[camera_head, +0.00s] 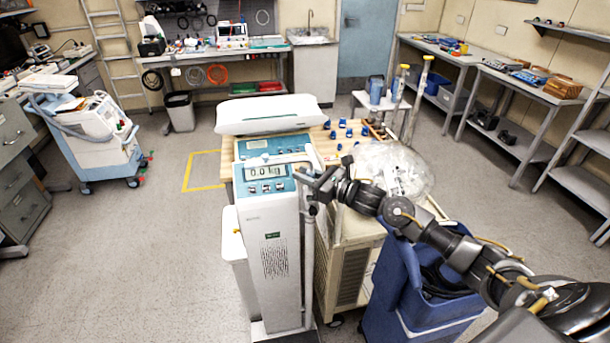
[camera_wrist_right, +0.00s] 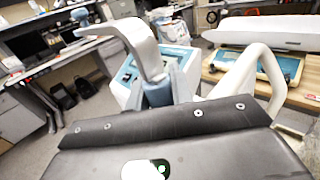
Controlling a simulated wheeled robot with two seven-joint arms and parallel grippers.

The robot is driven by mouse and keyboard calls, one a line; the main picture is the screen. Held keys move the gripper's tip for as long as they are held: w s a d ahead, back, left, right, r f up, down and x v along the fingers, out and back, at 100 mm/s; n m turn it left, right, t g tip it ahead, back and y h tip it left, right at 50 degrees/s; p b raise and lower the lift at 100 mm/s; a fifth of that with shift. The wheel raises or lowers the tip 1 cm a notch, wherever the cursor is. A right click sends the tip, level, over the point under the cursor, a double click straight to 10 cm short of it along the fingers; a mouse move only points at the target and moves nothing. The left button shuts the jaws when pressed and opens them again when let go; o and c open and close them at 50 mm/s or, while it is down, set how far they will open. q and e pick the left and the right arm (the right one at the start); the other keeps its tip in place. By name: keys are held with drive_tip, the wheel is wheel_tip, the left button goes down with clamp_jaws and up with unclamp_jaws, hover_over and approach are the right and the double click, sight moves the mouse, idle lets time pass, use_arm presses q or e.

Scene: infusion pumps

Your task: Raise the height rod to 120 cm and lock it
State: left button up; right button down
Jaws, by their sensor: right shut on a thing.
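The white scale column (camera_head: 268,235) stands upright in the middle, with a blue head whose display (camera_head: 266,172) reads about 0.0 kg. The slim grey height rod (camera_head: 308,262) runs upright along the column's right side. My right gripper (camera_head: 313,184) comes in from the right and is shut on the height rod near its top, beside the display. I cannot read the rod's scale or see a lock. My left gripper is not in view.
Open floor (camera_head: 140,270) lies to the left.

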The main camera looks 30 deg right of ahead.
wheel_tip(320, 180, up, 15)
drive_tip(key=p, duration=0.6)
idle(1.2)
idle(0.5)
